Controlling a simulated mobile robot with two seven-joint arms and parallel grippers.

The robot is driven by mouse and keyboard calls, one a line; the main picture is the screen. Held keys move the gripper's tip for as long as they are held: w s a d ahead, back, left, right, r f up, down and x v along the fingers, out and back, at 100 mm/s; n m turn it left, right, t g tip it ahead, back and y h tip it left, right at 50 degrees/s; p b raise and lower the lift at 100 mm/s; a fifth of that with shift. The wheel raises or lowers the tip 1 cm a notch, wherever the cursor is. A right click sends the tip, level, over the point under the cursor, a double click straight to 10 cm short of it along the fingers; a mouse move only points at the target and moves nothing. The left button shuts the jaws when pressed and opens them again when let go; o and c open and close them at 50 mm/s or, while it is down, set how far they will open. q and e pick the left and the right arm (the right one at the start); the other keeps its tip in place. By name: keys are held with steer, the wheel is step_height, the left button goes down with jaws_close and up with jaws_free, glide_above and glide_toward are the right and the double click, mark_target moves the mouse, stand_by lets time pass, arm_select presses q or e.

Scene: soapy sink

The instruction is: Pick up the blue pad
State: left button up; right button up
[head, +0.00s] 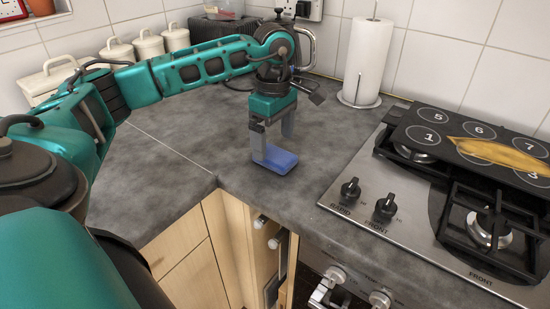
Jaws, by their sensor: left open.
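The blue pad (279,161) lies on the grey counter (180,130), near the front edge and left of the stove. My left gripper (272,145) points down at it from above. Its two grey fingers are apart. One finger comes down at the pad's left end, and the other is behind the pad's far side in the picture. I cannot tell whether either finger touches the pad. My right gripper is not in view.
A paper towel roll (366,62) on a stand is behind and right. A gas stove (410,190) with a numbered black panel (460,135) fills the right. A kettle (303,45) and white canisters (148,46) stand along the wall. The counter's left middle is clear.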

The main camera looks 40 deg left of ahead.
arm_select(q)
steer(key=f, duration=0.3)
steer(key=shift+d+f, duration=0.1)
steer(key=shift+d, duration=0.1)
steer(key=shift+c, duration=0.2)
steer(key=c, duration=1.1)
step_height(320, 180, up, 15)
steer(key=p, duration=0.1)
step_height(320, 180, up, 5)
steer(key=p, duration=0.3)
glide_above(275, 154)
